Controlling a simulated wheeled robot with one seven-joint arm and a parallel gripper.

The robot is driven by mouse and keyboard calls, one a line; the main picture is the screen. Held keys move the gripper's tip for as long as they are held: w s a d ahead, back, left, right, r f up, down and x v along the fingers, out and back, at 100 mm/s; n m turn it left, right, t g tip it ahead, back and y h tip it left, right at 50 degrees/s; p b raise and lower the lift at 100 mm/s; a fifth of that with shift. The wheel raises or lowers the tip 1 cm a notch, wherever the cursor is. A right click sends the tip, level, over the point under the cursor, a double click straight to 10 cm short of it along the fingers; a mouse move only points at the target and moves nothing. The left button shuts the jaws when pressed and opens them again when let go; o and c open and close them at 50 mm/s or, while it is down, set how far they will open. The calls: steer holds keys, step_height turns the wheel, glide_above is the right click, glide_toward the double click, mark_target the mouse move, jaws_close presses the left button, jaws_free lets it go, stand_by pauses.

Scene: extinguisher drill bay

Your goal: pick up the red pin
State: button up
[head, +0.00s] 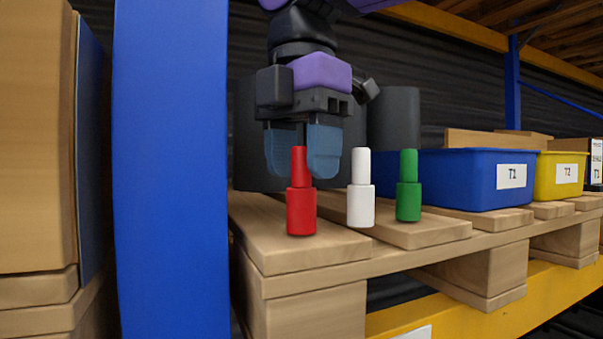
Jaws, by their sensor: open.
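The red pin (301,206) stands upright near the front left corner of a wooden pallet (300,250). It has a wide lower body and a narrower top. My gripper (304,152) hangs from above, behind the red pin in the head view, with its fingers pointing down. Its two blue-grey fingers are apart, and the red pin's narrow top overlaps the gap between them in the picture. I cannot tell the exact depth between the fingers and the pin. No thing shows held in the gripper.
A white pin (361,200) and a green pin (408,198) stand upright to the right of the red pin. A blue T1 bin (463,181) and a yellow T2 bin (560,176) stand further right. A blue rack post (170,180) rises close on the left.

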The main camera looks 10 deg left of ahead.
jaws_close()
stand_by(0.3)
steer(key=shift+r, duration=5)
